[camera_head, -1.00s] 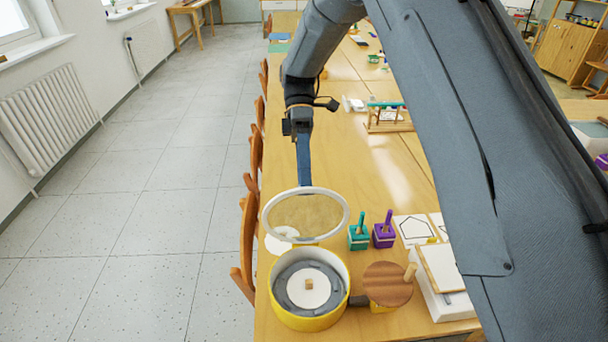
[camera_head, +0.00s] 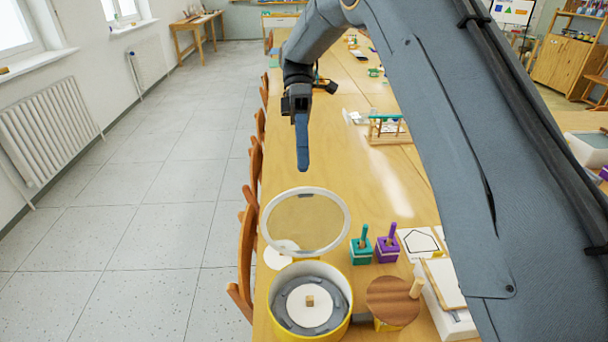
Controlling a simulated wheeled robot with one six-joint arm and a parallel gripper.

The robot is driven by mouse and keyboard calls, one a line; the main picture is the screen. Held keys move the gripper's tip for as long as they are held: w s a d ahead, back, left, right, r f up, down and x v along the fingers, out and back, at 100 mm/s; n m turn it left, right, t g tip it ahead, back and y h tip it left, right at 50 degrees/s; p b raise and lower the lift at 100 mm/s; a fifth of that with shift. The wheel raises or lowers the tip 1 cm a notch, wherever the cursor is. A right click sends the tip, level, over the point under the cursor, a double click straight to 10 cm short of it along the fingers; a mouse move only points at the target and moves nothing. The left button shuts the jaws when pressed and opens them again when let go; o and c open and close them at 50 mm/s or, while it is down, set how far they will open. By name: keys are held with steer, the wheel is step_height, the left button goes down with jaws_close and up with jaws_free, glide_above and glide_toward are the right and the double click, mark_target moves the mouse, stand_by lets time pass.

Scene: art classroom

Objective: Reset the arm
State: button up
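My arm reaches in from the upper right. My gripper (camera_head: 302,168) hangs over the table, above and behind the round clear lid of a yellow container. Only one blue finger shape shows, seen edge-on, so its opening is hidden. Nothing visible hangs from it. The wooden table (camera_head: 375,185) runs away from me below it.
A yellow round container (camera_head: 268,322) stands at the front with its white-rimmed lid (camera_head: 347,222) raised. Teal (camera_head: 361,253) and purple (camera_head: 387,251) blocks with pegs, a wooden disc (camera_head: 393,300) and a small rack (camera_head: 390,138) stand nearby. Chairs (camera_head: 246,245) line the left edge.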

steer(key=shift+w+r, duration=0.15)
steer(key=shift+r, duration=0.15)
steer(key=shift+r, duration=0.1)
